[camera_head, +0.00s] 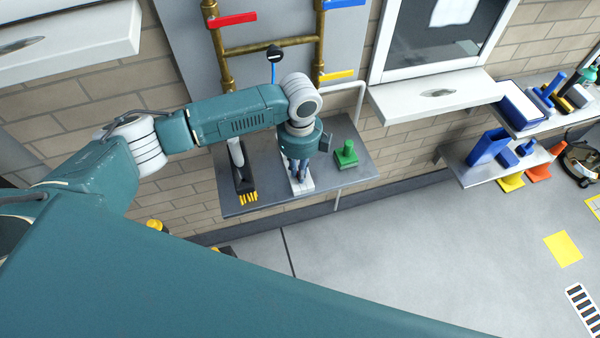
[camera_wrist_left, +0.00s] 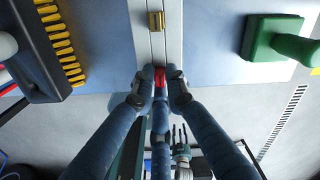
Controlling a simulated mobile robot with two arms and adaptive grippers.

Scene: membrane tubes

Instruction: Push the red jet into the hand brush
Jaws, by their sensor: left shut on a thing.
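My left gripper (camera_head: 299,170) points down over the small grey wall shelf. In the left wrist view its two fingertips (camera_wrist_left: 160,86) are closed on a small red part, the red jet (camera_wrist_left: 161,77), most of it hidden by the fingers. A pale, flat, grooved bar with a brass block (camera_wrist_left: 155,21) lies directly beyond the red jet; I cannot tell whether they touch. The black hand brush with yellow bristles (camera_head: 242,180) lies on the shelf left of the gripper, apart from it. The brush also shows upper left in the left wrist view (camera_wrist_left: 36,55). My right gripper is not in view.
A green stamp-shaped tool (camera_head: 346,155) stands on the shelf (camera_head: 262,203) right of the gripper. Brass pipes (camera_head: 270,46) with a red lever (camera_head: 232,19) rise behind my arm. Blue items (camera_head: 488,146) sit on shelves at right. The floor in front is open.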

